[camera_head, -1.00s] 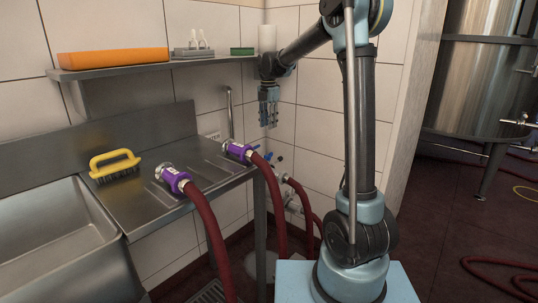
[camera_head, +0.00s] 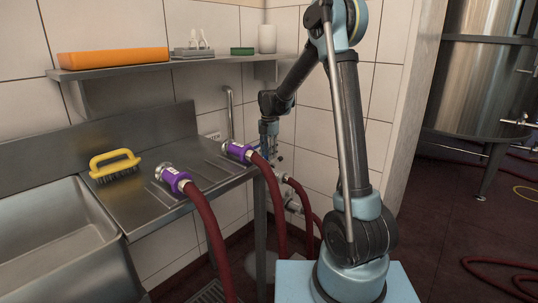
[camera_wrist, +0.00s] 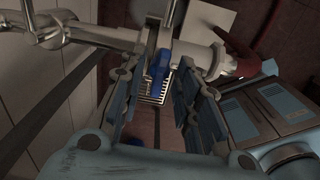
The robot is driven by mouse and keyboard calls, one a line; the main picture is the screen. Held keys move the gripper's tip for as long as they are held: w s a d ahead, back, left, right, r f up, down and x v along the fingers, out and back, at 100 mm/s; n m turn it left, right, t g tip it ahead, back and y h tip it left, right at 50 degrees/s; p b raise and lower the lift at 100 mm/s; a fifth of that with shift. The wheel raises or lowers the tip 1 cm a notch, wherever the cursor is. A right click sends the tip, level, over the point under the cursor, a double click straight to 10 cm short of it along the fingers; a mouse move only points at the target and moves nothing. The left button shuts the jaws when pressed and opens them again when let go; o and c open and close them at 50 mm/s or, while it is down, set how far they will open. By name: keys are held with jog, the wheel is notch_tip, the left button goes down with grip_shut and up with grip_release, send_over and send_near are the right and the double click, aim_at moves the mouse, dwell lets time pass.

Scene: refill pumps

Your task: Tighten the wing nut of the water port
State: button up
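My gripper (camera_head: 269,148) is low by the wall, just behind the far purple hose coupling (camera_head: 237,150) in the head view. In the wrist view my gripper (camera_wrist: 157,88) is open, its two fingers apart. A metal pipe fitting (camera_wrist: 195,52) with a ring joint crosses just beyond the fingertips. A blue handle-like piece (camera_wrist: 161,62) hangs from it, roughly between the fingertips; contact is not clear. I cannot tell whether this piece is the wing nut. In the head view my arm and gripper partly hide the wall fittings.
A steel drainboard (camera_head: 150,205) holds a yellow brush (camera_head: 115,164) and a near purple coupling (camera_head: 173,178). Red hoses (camera_head: 207,225) hang over its edge. A shelf (camera_head: 140,69) runs above. A red hose (camera_wrist: 241,47) lies beyond the fitting in the wrist view.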

jog(key=shift+f, duration=0.1)
jog(key=shift+d, duration=0.1)
grip_shut()
